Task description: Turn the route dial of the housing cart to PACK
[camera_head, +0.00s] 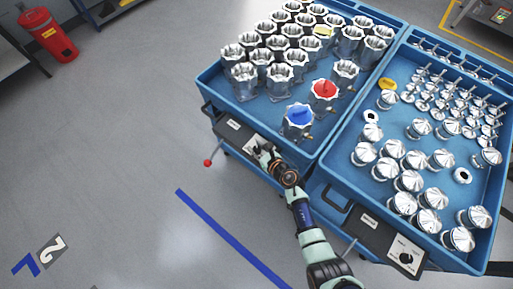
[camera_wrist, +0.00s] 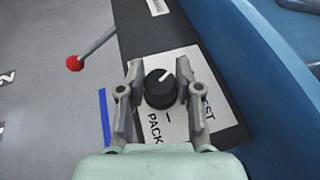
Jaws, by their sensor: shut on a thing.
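The housing cart (camera_head: 212,91) is the left blue cart, carrying rows of metal housings. Its control panel (camera_head: 232,127) is on the near side. The black route dial (camera_wrist: 158,97) sits on a white plate in the wrist view. Its white pointer mark points up and right, away from the PACK label (camera_wrist: 155,129) below the dial. Another label (camera_wrist: 207,109), partly hidden and ending in "ST", is to the right. My gripper (camera_wrist: 162,75) is shut on the dial, one finger on each side. In the head view my gripper (camera_head: 264,156) is at this panel and hides the dial.
A lever with a red ball (camera_wrist: 75,63) sticks out left of the panel. A second blue cart (camera_head: 338,150) on the right has its own dial (camera_head: 406,258). Blue and red caps (camera_head: 324,89) top two near housings. Open floor lies left.

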